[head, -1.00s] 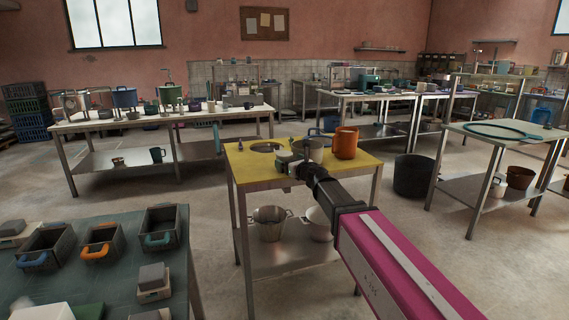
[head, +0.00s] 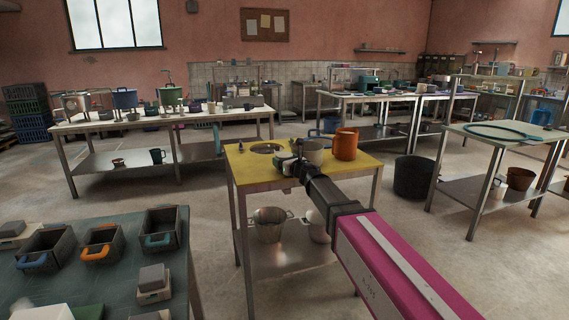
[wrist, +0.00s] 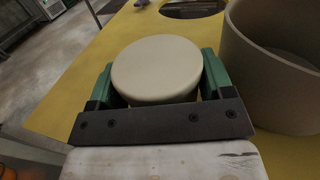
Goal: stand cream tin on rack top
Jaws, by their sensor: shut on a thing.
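The cream tin (wrist: 158,68) is a round, pale, smooth-topped thing seen from above in the wrist view. My gripper (wrist: 158,84) has its green fingers shut on the tin's two sides. In the head view my gripper (head: 289,165) is over the yellow-topped table (head: 264,178), close in front of a beige pot (head: 312,152). The tin is mostly hidden by my gripper there. I cannot tell whether its base touches the table. I cannot tell for sure which thing is the rack.
The beige pot (wrist: 270,75) stands close to the right of my gripper in the wrist view. An orange pot (head: 346,143) stands behind it. A round opening (head: 267,148) is in the yellow top. A crowded long table (head: 225,118) stands back left.

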